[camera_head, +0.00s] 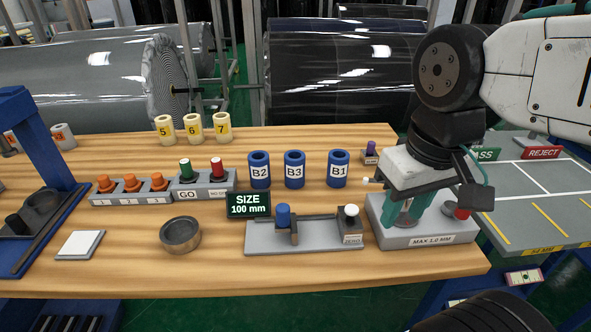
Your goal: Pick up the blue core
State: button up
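Three blue cores stand upright in a row on the wooden table: B2 (259,170), B3 (294,170) and B1 (338,169). Each has a white label and a dark open top. A smaller plain blue piece (283,216) sits on the grey gauge (290,240) in front of them. My gripper (425,200) is at the right, in front of and over the grey MAX 1.0 mm station (400,239), to the right of B1 and apart from all three cores. Its fingers are partly hidden and blend with the station, so their opening is unclear.
A SIZE 100 mm display (248,205) stands before B2. A rack with green and red plugs (203,184) is left of B2. Cream cores (194,127) stand behind. A round grey cup (180,235) and white pad (80,245) are front left. Bare table lies between.

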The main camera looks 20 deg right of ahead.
aim_at(294, 160)
jog(key=z, duration=1.85)
jog(key=k, duration=1.1)
jog(key=u, duration=1.35)
jog(key=i, duration=1)
